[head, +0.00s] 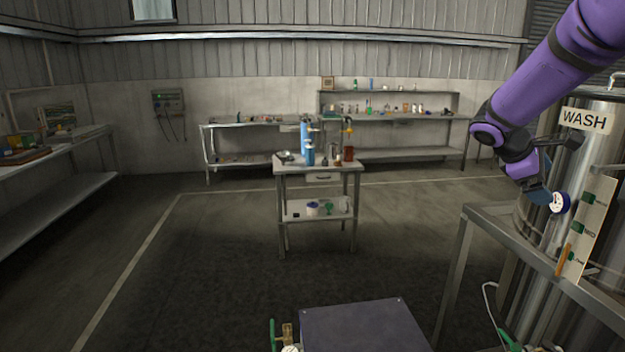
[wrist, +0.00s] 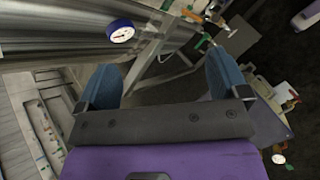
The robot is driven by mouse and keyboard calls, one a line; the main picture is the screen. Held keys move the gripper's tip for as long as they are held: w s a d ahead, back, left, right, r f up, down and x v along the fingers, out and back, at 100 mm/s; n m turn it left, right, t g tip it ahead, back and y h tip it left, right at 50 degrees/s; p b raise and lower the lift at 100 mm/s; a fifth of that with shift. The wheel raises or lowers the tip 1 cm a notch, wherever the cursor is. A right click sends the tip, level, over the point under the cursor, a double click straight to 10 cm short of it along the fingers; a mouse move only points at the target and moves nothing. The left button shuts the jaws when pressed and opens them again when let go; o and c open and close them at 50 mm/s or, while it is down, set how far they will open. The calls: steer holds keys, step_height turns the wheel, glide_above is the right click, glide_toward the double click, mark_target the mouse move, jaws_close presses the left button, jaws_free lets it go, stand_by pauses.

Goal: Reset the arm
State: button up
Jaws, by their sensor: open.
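My purple arm reaches in from the upper right of the head view, in front of the steel tank marked WASH (head: 586,120). My gripper (head: 545,196) is beside the tank, close to a round gauge with a blue rim (head: 559,203). In the wrist view my gripper (wrist: 162,85) has its two blue fingers spread wide apart with nothing between them. The gauge also shows in the wrist view (wrist: 121,31), beyond the left finger and apart from it. I cannot tell the exact gap in the head view.
A label board (head: 587,230) with green tags and a metal frame (head: 470,240) stand by the tank. A small steel table (head: 320,168) with bottles stands mid-floor. Benches line the back wall (head: 250,130) and left side (head: 60,195).

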steer(key=s+a+r+m+t+y, duration=0.1)
steer(key=s+a+m+t+y, duration=0.2)
steer(key=s+a, duration=0.8)
steer(key=s+a+r+m+t+y, duration=0.1)
steer(key=s+a+m+t+y, duration=0.2)
steer(key=s+a+m+y, duration=0.3)
steer(key=s+a, duration=0.5)
steer(key=s, duration=0.4)
steer(key=shift+s+a+r+y, duration=0.2)
steer(key=shift+a+r+y, duration=0.05)
steer(key=shift+a+y, duration=0.15)
